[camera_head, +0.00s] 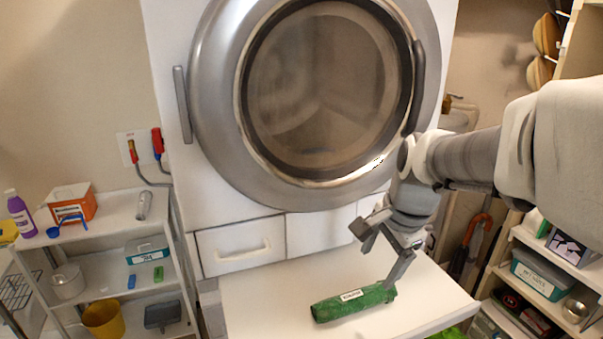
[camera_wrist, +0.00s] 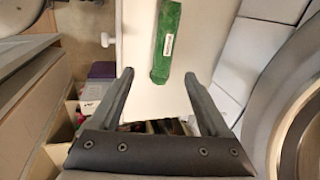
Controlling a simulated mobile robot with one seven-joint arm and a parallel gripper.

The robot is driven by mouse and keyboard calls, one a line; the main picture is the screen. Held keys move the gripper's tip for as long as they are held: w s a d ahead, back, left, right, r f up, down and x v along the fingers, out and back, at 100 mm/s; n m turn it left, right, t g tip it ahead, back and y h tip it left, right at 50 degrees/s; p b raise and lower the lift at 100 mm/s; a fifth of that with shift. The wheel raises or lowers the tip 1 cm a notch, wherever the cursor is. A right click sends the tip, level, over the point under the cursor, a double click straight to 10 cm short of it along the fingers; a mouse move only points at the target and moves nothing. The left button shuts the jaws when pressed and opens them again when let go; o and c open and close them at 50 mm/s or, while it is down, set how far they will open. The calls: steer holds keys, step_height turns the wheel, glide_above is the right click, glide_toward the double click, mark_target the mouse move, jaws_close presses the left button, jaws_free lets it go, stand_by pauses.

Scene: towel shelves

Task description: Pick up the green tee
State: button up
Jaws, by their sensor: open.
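The green tee (camera_head: 353,303) is a rolled green bundle with a white label, lying on a white surface (camera_head: 262,307) in front of the machine. It also shows in the wrist view (camera_wrist: 167,38), at the top, beyond the fingertips. My gripper (camera_head: 380,258) is open and empty, just above and behind the tee in the head view. One finger reaches down close to the tee's right end; I cannot tell whether it touches. In the wrist view my gripper (camera_wrist: 157,78) has its fingers spread wide, with the tee ahead, roughly in line with the gap.
A large front-loading machine (camera_head: 318,90) stands behind the surface, with drawers (camera_head: 240,247) below its door. A white shelf (camera_head: 108,218) with bottles and boxes is at the left. Shelves (camera_head: 540,270) with boxes stand at the right. The surface left of the tee is clear.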

glide_toward(359, 297)
steer(key=shift+m, duration=0.3)
steer(key=x, duration=0.5)
steer(key=shift+s+a+f, duration=0.1)
steer(key=shift+s+a, duration=0.1)
steer(key=shift+w+d+x, duration=0.1)
steer(key=shift+x, duration=1.2)
steer(key=shift+w+d+x, duration=0.1)
steer(key=shift+d+x, duration=0.05)
steer(key=shift+x, duration=1.2)
steer(key=shift+a, duration=0.1)
jaws_close()
